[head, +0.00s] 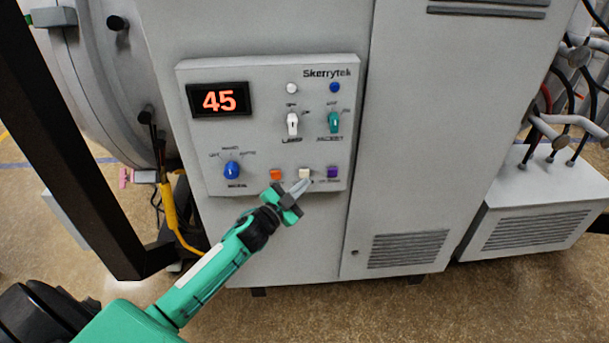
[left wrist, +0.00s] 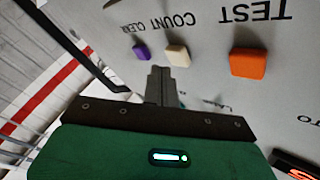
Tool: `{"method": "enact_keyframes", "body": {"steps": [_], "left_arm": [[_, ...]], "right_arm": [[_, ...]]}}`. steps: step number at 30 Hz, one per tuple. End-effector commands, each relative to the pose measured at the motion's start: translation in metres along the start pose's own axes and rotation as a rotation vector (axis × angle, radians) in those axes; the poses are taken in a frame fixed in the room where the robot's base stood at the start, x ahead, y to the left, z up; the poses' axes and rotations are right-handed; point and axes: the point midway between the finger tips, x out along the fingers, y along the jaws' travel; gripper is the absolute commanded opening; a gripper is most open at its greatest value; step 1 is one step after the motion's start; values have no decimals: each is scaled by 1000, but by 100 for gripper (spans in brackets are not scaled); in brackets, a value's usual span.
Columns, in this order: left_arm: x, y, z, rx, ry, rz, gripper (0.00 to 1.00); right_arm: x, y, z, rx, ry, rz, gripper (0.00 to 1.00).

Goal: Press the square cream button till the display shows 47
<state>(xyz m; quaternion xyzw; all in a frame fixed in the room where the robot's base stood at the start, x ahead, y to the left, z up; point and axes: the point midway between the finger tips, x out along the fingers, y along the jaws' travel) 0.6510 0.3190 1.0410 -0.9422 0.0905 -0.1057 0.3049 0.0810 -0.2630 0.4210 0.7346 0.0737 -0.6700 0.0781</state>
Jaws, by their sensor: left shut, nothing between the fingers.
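The square cream button (head: 305,173) sits low on the control panel, between an orange button (head: 276,174) and a purple one (head: 332,172). It also shows in the left wrist view (left wrist: 178,55), under lettering that reads COUNT. The display (head: 219,100) shows 45 in orange digits. My left gripper (head: 302,187) is shut and empty, its fingertips just below the cream button. In the left wrist view its fingertips (left wrist: 160,70) point at the panel beside the cream button; I cannot tell whether they touch it. My right gripper is in neither view.
A dark post (head: 75,150) stands at the left. A grey vented box (head: 535,215) stands at the right.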

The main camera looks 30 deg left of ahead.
Motion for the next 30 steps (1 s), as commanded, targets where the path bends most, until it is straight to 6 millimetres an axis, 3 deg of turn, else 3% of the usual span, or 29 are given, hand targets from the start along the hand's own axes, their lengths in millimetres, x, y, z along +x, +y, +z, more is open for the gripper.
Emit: {"method": "enact_keyframes", "body": {"steps": [30], "left_arm": [[7, -5, 5, 0, 0, 0, 0]], "right_arm": [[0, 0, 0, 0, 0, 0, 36]]}}
